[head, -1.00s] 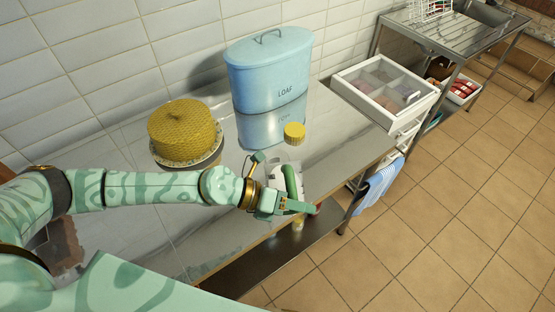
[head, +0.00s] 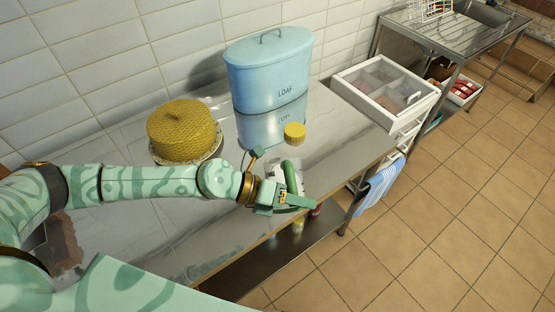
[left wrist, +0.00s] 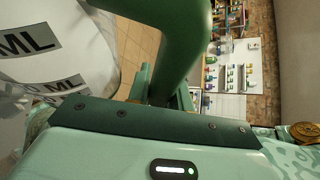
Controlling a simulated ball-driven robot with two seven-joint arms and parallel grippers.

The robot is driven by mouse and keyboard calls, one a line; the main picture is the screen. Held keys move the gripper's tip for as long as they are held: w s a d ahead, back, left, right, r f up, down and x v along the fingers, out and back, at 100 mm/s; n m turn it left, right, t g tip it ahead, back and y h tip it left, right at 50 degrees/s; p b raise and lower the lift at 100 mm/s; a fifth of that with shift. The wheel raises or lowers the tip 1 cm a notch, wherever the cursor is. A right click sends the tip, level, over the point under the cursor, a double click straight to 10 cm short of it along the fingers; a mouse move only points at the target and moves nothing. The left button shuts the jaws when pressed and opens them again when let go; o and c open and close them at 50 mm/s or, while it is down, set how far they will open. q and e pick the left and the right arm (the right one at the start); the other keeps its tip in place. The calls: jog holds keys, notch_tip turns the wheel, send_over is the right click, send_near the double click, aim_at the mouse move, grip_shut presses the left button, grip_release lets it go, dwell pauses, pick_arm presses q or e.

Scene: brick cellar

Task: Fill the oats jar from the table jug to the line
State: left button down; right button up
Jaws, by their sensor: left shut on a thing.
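The jug, pale with a green handle (head: 293,177), is on or just above the counter near its front edge; I cannot tell which. My left gripper (head: 284,200) is shut on the handle. In the left wrist view, the jug's whitish wall (left wrist: 65,50) carries grey "ML" marks, and the thick green handle (left wrist: 178,45) rises between the jaws. My arm and gripper hide much of the jug in the head view. A round yellow lid-like piece (head: 294,133) shows behind the jug. No oats jar can be made out for sure. My right gripper is out of view.
A blue LOAF bin (head: 270,75) stands against the tiled wall. A yellow domed cover (head: 182,130) on a plate is left of it. A white divided box (head: 385,88) is at the counter's right end. Small items sit on the lower shelf (head: 260,262). Open floor lies right.

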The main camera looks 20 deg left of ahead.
pick_arm(q)
jog(key=shift+w+a+r+n+g+h+b, duration=0.2)
jog(key=shift+w+r+n+b, duration=0.15)
jog(key=shift+r, duration=0.25)
jog(key=shift+w+a+r+n+g+h+b, duration=0.1)
jog(key=shift+w+r+n+h+b, duration=0.1)
jog(key=shift+r+b, duration=0.35)
dwell(1.5)
jog(key=s+d+f+m+t+y+p, duration=0.2)
jog(key=s+f+m+t, duration=0.15)
jog(key=f, duration=0.45)
jog(key=s+d+f+m+t+y+p, duration=0.1)
jog(key=s+f+m+t, duration=0.1)
jog(key=f+m, duration=0.5)
jog(key=r+n+p, duration=0.1)
jog(key=r+p, duration=0.1)
jog(key=p, duration=0.1)
jog(key=r+n+p, duration=0.1)
jog(key=r+p, duration=0.1)
jog(key=shift+s+d+r+t+p, duration=0.2)
jog(key=shift+r+t+p, duration=0.1)
jog(key=shift+t+p, duration=0.1)
jog(key=shift+f, duration=0.1)
